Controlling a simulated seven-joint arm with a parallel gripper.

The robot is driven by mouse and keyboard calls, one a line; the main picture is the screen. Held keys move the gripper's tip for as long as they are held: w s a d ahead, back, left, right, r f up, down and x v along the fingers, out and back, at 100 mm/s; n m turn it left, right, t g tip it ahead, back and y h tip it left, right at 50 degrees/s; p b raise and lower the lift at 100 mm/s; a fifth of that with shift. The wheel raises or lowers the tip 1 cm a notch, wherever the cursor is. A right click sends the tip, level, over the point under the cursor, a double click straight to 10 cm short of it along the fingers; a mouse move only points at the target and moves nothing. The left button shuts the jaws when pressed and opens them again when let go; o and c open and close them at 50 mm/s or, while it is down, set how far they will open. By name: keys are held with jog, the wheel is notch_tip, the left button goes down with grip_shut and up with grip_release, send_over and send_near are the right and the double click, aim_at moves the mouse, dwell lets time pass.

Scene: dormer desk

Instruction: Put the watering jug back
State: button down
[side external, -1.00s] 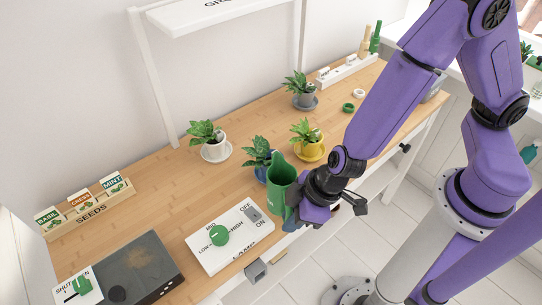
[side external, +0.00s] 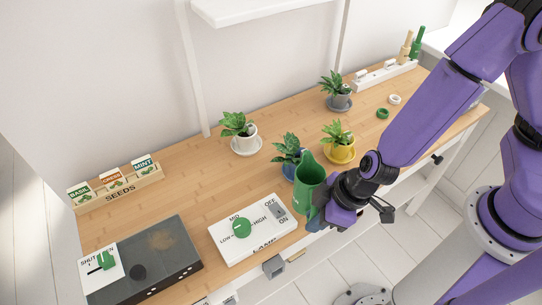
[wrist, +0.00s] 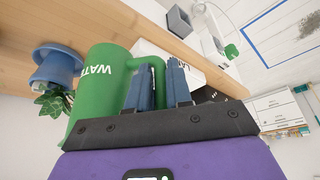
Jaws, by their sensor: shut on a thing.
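The green watering jug (side external: 309,186) is upright near the desk's front edge, just in front of the blue plant pot. My gripper (side external: 322,208) is shut on the jug's handle from the front right. In the wrist view the jug (wrist: 102,82) shows part of its lettering, and the two blue fingers of my gripper (wrist: 160,88) are around its handle. I cannot tell whether the jug's base touches the desk.
A blue potted plant (side external: 287,152) is close behind the jug, a yellow one (side external: 341,150) to its right. The white lamp panel (side external: 240,244) lies to the left. A seed rack (side external: 118,190) and dark tray (side external: 165,262) are farther left. Bare desk (side external: 190,180) lies between.

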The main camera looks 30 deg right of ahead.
jog(key=shift+w, duration=0.15)
jog(key=shift+w+a+r+n+g+y, duration=0.25)
jog(key=shift+w+a+r+n+g, duration=0.3)
jog(key=shift+w+r+n, duration=2.05)
jog(key=shift+w+a+r+n+g+y, duration=0.45)
jog(key=shift+w+r, duration=0.9)
jog(key=shift+w, duration=2.85)
jog(key=shift+w+a+f, duration=1.45)
jog(key=shift+w+f, duration=0.45)
jog(key=shift+f, duration=0.25)
jog(key=shift+w+a+f, duration=1.4)
jog(key=shift+w+f, duration=0.45)
jog(key=shift+f, duration=0.35)
jog(key=shift+w+a+f, duration=1.45)
jog(key=shift+w+f, duration=0.45)
jog(key=shift+f, duration=0.25)
jog(key=shift+f, duration=0.15)
jog(key=c, duration=1)
grip_release()
jog(key=shift+c, duration=0.2)
